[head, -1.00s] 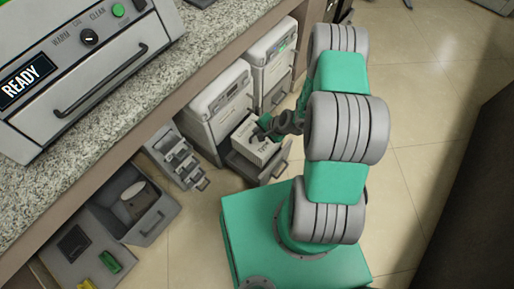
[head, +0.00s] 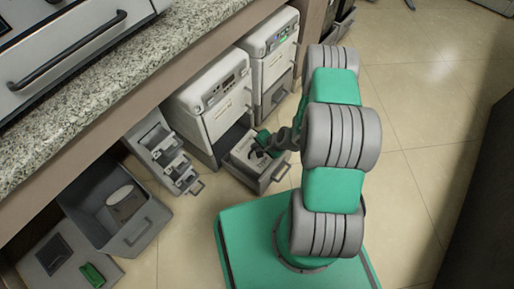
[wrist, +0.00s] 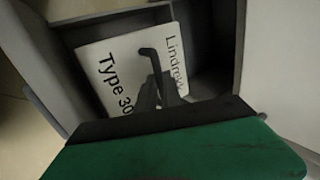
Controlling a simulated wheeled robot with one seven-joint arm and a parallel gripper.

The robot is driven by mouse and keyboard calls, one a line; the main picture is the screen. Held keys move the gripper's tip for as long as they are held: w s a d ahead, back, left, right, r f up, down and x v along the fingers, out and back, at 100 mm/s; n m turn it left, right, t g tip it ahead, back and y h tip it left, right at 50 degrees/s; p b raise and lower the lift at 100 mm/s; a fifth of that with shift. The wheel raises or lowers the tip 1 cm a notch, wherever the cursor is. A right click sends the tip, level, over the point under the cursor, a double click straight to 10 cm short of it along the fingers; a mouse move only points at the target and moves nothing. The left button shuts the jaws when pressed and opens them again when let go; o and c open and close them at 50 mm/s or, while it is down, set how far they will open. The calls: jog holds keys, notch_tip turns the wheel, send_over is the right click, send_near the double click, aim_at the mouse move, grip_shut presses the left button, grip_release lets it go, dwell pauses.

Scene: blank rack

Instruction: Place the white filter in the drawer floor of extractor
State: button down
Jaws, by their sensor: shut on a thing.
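In the head view the filter (head: 243,150) sits within the pulled-out drawer (head: 272,179) of the nearer extractor (head: 207,98). My gripper (wrist: 158,82) is over the drawer, shut on the filter's dark handle. It also shows in the head view (head: 262,148), partly hidden by my arm. I cannot tell whether the filter touches the drawer floor.
A second, similar machine (head: 272,50) stands behind the extractor. A rack with several slots (head: 162,155) and a grey bin holding a whitish item (head: 125,202) are to the left. The counter (head: 120,75) overhangs them. The tiled floor at right is clear.

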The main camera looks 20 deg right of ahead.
jog(key=c, duration=2)
grip_release()
jog(key=shift+f, duration=0.2)
jog(key=o, duration=0.5)
jog(key=shift+r, duration=0.1)
jog(key=shift+s+r, duration=0.1)
jog(key=shift+r, duration=0.25)
jog(key=p+v, duration=0.6)
jog(key=v, duration=0.6)
notch_tip(320, 180, up, 11)
jog(key=w+a+n+g, duration=0.1)
jog(key=w+n+g, duration=0.1)
jog(key=n, duration=0.3)
jog(key=s+a+r+n+h, duration=0.1)
jog(key=s+r+n, duration=0.1)
jog(key=s+r, duration=0.2)
jog(key=s+a+r+n+g+h, duration=0.1)
jog(key=s+r+n, duration=0.1)
jog(key=r, duration=0.8)
jog(key=s+a+r+n+h, duration=0.1)
jog(key=s+r, duration=0.4)
jog(key=r, duration=0.2)
jog(key=shift+s+a+n+h, duration=0.2)
jog(key=shift+s+n+h, duration=0.2)
